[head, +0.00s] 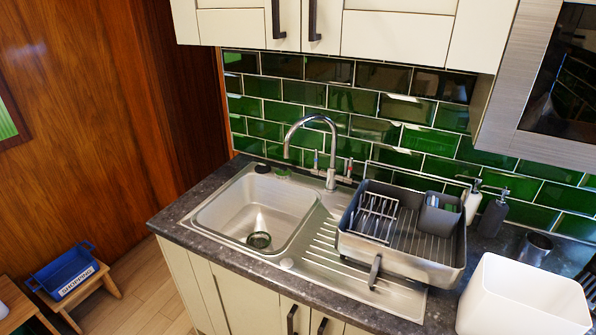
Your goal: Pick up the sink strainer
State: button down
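A round, dark, metal-rimmed piece that looks like the sink strainer (259,240) sits at the bottom of the steel sink basin (225,212), toward its front right. I cannot tell whether it is seated in the drain or only lying over it. My gripper is not in view.
A tall curved tap (331,160) stands behind the basin. A grey dish rack (400,262) covers much of the drainboard to the right. A white bin (522,300) and soap bottles (491,214) stand farther right. Small dark items (262,168) sit on the back rim. The basin is otherwise empty.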

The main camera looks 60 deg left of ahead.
aim_at(281, 173)
jog(key=u, duration=2.3)
jog(key=z, duration=1.45)
jog(key=j+u, duration=0.1)
jog(key=u, duration=0.9)
jog(key=i+j+u, duration=0.25)
jog(key=j+u, duration=0.15)
jog(key=i+j+u, duration=0.3)
jog(key=j+u, duration=0.15)
jog(key=i+j+u, duration=0.4)
jog(key=i+u, duration=0.4)
jog(key=i+j+z, duration=0.15)
jog(key=i, duration=0.35)
jog(key=i+j+z, duration=0.15)
jog(key=i+j, duration=0.15)
jog(key=i, duration=0.15)
jog(key=i+j+z, duration=0.15)
jog(key=i+j, duration=0.2)
jog(key=i, duration=0.1)
